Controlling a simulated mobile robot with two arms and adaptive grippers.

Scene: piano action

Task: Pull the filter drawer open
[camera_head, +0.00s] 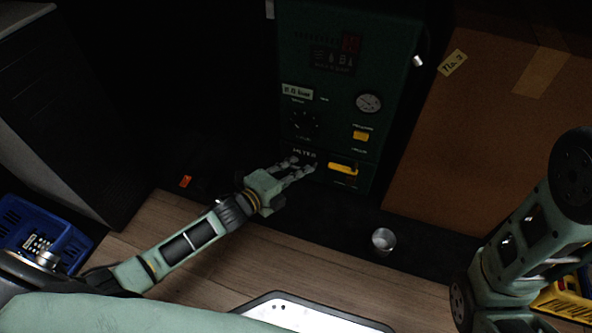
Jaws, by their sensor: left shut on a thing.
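The dark green machine (388,45) stands at the back centre. Its filter drawer (304,154) is low on the front, marked by a "FILTER" label. My left gripper (302,169) reaches in from the left and is shut on the filter drawer's handle, just under the label. The fingers hide most of the handle, and the dark front makes it hard to tell how far out the drawer stands. My right arm shows at the right edge, but its gripper is out of the picture.
A yellow lever (343,168) sits just right of my left fingers. A small metal cup (383,240) stands on the dark strip before the machine. A brown board (480,140) is at the right. A blue crate (75,250) is at the left. The wooden bench (210,275) is partly clear.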

